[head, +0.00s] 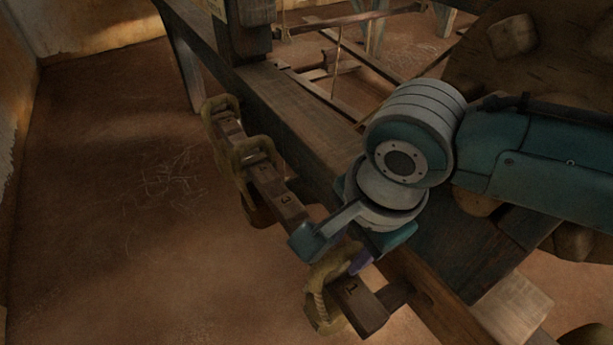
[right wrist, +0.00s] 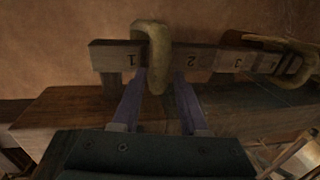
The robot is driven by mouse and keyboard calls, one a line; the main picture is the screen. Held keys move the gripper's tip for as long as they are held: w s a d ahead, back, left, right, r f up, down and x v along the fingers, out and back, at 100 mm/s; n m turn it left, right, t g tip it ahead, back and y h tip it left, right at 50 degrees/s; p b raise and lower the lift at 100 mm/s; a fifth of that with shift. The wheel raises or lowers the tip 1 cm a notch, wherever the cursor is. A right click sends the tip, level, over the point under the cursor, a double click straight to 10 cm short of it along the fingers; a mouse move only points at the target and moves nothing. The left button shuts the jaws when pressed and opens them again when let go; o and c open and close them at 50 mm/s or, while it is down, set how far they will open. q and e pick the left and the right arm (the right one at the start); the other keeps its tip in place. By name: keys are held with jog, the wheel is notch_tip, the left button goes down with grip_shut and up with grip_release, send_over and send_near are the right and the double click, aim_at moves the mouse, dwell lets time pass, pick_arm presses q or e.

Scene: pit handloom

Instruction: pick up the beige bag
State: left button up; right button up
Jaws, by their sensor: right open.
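I see nothing that is clearly a beige bag. A tan, looped, bag-like or skein-like thing (head: 318,291) hangs over the numbered wooden rail (head: 367,309), near the mark 1. In the right wrist view the tan thing (right wrist: 154,50) lies over the rail between marks 1 and 2. My right gripper (right wrist: 160,76) is open, with one finger on each side of the tan thing's lower part. I cannot tell whether the fingers touch it. In the head view my right gripper (head: 350,258) is above the rail and partly hides it. My left gripper is not in view.
More tan loops (head: 250,152) hang farther along the rail. A long dark loom beam (head: 290,125) runs beside the rail. A pale block (head: 512,308) is at the lower right, near stones. The earthen floor (head: 120,220) at left is clear.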

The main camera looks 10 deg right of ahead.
notch_tip(320, 180, down, 2)
jog(key=shift+w+a+f+b, duration=0.1)
jog(key=shift+w+b, duration=0.05)
jog(key=shift+b, duration=0.15)
grip_shut()
dwell(1.2)
